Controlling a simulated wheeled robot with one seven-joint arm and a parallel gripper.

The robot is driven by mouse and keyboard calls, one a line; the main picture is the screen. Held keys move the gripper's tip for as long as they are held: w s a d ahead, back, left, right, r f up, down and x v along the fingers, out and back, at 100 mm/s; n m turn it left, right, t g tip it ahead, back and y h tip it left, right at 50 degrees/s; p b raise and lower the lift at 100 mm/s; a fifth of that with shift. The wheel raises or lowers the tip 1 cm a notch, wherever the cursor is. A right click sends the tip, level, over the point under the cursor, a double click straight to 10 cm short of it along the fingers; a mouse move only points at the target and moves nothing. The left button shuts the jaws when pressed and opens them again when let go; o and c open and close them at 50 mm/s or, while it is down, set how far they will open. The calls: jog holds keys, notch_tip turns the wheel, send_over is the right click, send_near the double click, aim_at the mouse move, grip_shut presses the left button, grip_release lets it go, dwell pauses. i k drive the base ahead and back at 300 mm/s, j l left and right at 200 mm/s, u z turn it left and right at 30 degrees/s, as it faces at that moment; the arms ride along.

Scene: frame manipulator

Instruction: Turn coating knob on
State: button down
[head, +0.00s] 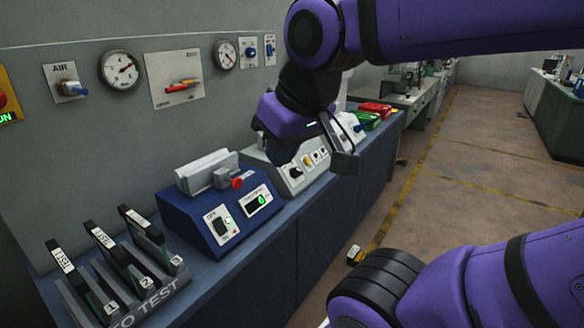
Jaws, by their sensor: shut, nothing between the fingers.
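A light grey control box (287,180) stands on the blue bench, partly hidden behind my gripper. Its sloped front carries a black knob (295,172) and several smaller round controls (315,157) to the right. The labels are too small to read, so I cannot tell which is the coating knob. My gripper (345,161) hangs from the purple arm in front of and above this box. It is shut and empty. Whether it touches the box cannot be seen.
A blue device (200,232) with a switch, green display and red knob stands to the left. A test rack (150,310) holds several strips. Gauges (119,69) and a red-handled valve (183,86) are on the wall. Red and green items (366,120) lie beyond.

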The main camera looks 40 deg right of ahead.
aim_at(296, 173)
jog(key=z, duration=1.05)
